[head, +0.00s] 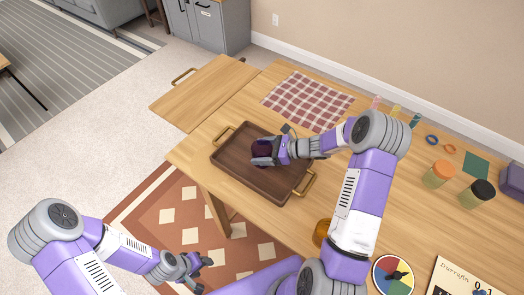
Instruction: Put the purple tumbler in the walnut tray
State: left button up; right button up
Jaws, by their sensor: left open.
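The walnut tray (237,174) is a dark brown rectangle with brass handles on the wooden table. The purple tumbler (260,147) is very dark and sits between the fingers of my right gripper (264,153), over the middle of the tray. The fingers close around its sides and hide part of it. I cannot tell whether its base touches the tray floor. My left gripper (205,275) is open and empty, low at the bottom of the view, away from the table and above the patterned rug.
A checked cloth (308,101) lies behind the tray. An orange-lidded jar (438,174), a black-lidded jar (477,194), a colour wheel (393,275) and an amber object (321,232) stand or lie to the right.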

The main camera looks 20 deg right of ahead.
jog(key=o, duration=0.3)
jog(key=shift+r, duration=0.1)
jog(key=p+v, duration=0.2)
jog(key=v, duration=1)
jog(key=shift+r+p, duration=0.1)
jog(key=shift+p, duration=0.2)
